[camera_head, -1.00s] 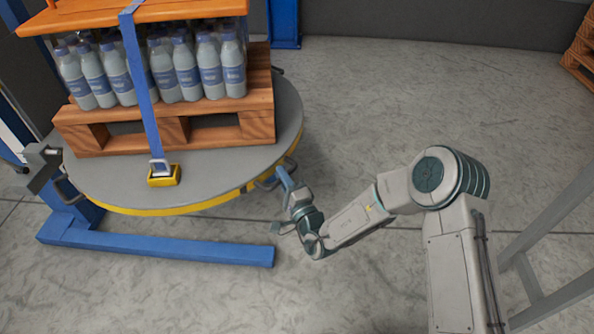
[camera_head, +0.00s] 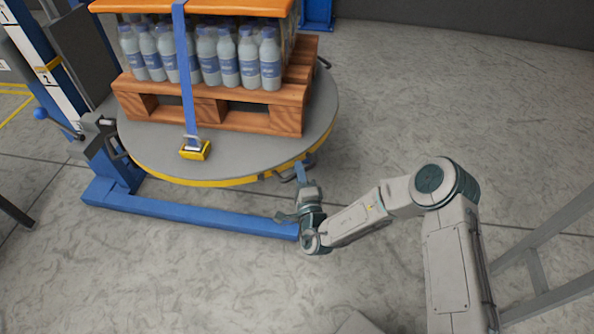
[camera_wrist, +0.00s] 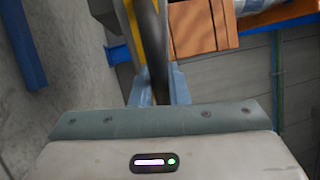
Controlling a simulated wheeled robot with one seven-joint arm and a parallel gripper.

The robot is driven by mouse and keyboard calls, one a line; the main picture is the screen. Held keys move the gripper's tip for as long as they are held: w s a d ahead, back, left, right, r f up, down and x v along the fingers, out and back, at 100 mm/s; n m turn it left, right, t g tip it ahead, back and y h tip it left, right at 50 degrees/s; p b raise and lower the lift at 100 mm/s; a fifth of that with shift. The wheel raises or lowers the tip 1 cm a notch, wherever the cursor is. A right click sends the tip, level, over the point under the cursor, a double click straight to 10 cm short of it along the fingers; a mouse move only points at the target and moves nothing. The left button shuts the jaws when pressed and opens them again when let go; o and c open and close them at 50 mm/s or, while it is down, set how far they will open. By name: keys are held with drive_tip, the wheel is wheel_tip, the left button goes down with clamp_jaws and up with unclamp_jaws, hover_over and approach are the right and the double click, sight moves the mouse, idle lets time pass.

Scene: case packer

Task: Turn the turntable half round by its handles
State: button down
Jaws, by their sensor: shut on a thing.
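The round grey turntable (camera_head: 240,148) with a yellow rim stands at the left of the head view. It carries a wooden pallet (camera_head: 255,105) of bottles, held by a blue strap with a yellow buckle (camera_head: 195,150). My gripper (camera_head: 299,172) is at the turntable's near right rim, shut on a handle there. That handle is mostly hidden by the fingers. Another handle (camera_head: 323,62) shows at the far right rim. In the wrist view my fingers (camera_wrist: 160,85) close at the yellow rim, with the pallet (camera_wrist: 195,25) beyond.
A blue base beam (camera_head: 200,215) runs along the floor under the turntable's near side. A grey latch with a blue-knobbed lever (camera_head: 90,130) stands at the left rim. A grey metal frame (camera_head: 540,260) stands at the right. The floor behind my arm is clear.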

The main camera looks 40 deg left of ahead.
drive_tip(key=shift+w+d, duration=0.15)
drive_tip(key=c, duration=1.4)
unclamp_jaws()
drive_tip(key=shift+w+d, duration=0.1)
drive_tip(key=shift+s, duration=0.2)
drive_tip(key=shift+s+d+f, duration=0.1)
drive_tip(key=shift+s+d, duration=0.05)
drive_tip(key=shift+s, duration=0.05)
drive_tip(key=p+v, duration=0.2)
drive_tip(key=v, duration=1.1)
